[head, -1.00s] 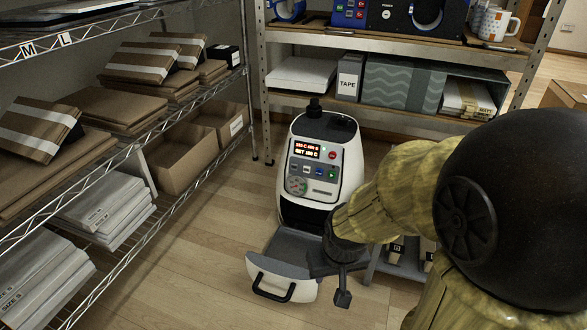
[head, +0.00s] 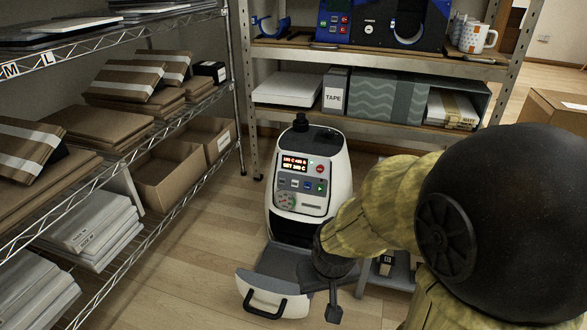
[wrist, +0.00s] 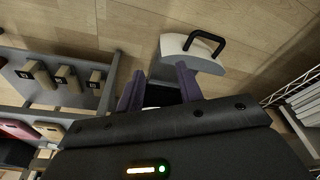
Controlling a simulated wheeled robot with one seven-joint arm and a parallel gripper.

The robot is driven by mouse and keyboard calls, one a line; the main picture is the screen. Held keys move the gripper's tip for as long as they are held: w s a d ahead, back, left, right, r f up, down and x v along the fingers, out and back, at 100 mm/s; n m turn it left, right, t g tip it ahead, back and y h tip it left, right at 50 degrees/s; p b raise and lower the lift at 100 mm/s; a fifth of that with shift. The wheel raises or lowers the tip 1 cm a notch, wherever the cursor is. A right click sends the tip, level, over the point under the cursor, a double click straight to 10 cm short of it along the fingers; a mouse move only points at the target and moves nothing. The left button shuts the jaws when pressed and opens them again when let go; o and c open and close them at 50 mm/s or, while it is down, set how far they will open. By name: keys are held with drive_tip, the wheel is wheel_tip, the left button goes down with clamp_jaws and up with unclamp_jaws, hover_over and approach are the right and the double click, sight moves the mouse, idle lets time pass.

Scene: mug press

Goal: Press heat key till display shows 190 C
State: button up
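A white machine (head: 341,182) with a dark front panel stands on the floor between the shelves. Its small display (head: 294,163) shows two lit lines of orange-red text, too small to read surely. Under the display is a row of small keys (head: 295,184), with a green key at the row's right and a red key above it. Which key is the heat key I cannot tell. A grey-white tray with a black handle (head: 262,303) sticks out at the machine's base. My gripper (wrist: 160,80) is open and empty, its purple fingers apart over the tray, below the panel.
A wire rack (head: 150,225) with flat boxes is at the left. A metal shelf (head: 390,58) behind holds blue presses (head: 372,22) and a white mug (head: 473,38). A low grey stand (head: 391,278) is right of the machine. Wooden floor is clear in front left.

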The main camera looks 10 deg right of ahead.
idle(0.3)
clamp_jaws()
idle(1.6)
